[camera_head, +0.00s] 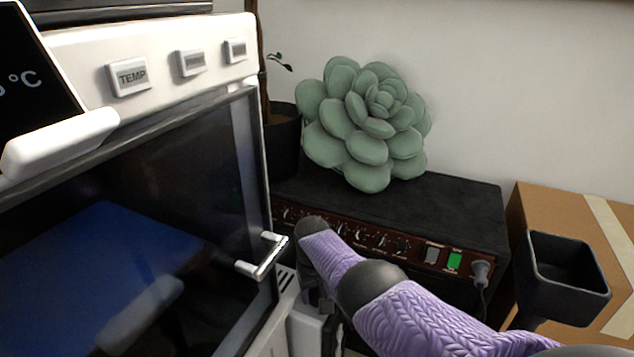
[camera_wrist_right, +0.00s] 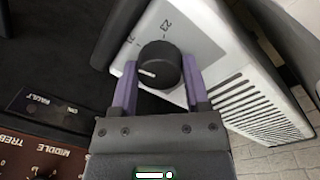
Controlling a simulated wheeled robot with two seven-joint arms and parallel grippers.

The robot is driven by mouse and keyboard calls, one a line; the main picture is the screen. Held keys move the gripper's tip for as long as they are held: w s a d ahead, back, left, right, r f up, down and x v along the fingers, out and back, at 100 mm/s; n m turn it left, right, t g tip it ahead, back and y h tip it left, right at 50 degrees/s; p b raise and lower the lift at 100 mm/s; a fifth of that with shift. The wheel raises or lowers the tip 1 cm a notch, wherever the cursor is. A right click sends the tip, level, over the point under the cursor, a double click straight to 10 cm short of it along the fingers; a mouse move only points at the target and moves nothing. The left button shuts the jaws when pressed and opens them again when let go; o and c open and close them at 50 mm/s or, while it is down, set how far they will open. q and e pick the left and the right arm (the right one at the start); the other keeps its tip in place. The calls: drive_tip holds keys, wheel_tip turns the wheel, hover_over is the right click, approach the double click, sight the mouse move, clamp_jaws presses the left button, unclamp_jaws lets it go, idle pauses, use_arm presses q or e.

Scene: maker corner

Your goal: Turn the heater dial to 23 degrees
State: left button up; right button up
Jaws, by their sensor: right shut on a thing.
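The heater (camera_wrist_right: 245,80) is a white unit with side vents in the right wrist view. Its round black dial (camera_wrist_right: 160,62) has a short white mark on its face, toward the left. A printed "23" sits just above the dial, and another number, hard to read, is at its upper left. The white mark is below both numbers. My right gripper (camera_wrist_right: 160,80) has its purple fingers on either side of the dial and is shut on it. In the head view the heater (camera_head: 303,328) is mostly hidden behind my right arm. My left gripper is not in view.
A white oven (camera_head: 180,25) with a metal handle stands close on the left. A black amplifier (camera_head: 460,205) with knobs and a lit green switch is behind my arm, bearing a succulent (camera_head: 365,120). A cardboard box (camera_head: 560,205) and black square holder (camera_head: 567,285) are at right.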

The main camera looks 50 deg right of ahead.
sight(317, 292)
drive_tip(key=m, duration=0.3)
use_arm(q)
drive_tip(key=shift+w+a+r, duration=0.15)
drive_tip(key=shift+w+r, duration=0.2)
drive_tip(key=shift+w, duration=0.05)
use_arm(e)
drive_tip(key=shift+m, duration=0.8)
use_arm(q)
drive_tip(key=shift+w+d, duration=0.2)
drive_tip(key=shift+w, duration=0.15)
use_arm(e)
drive_tip(key=o, duration=1.3)
drive_tip(key=r+p, duration=0.3)
drive_tip(key=r, duration=0.2)
drive_tip(key=shift+w+r, duration=0.2)
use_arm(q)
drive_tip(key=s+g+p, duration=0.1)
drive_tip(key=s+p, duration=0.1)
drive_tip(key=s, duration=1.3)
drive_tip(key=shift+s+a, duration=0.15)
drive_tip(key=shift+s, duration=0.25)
use_arm(e)
wheel_tip(317, 292, up, 4)
drive_tip(key=shift+w+a+r, duration=0.1)
drive_tip(key=shift+a+r, duration=0.05)
drive_tip(key=shift+r, duration=0.05)
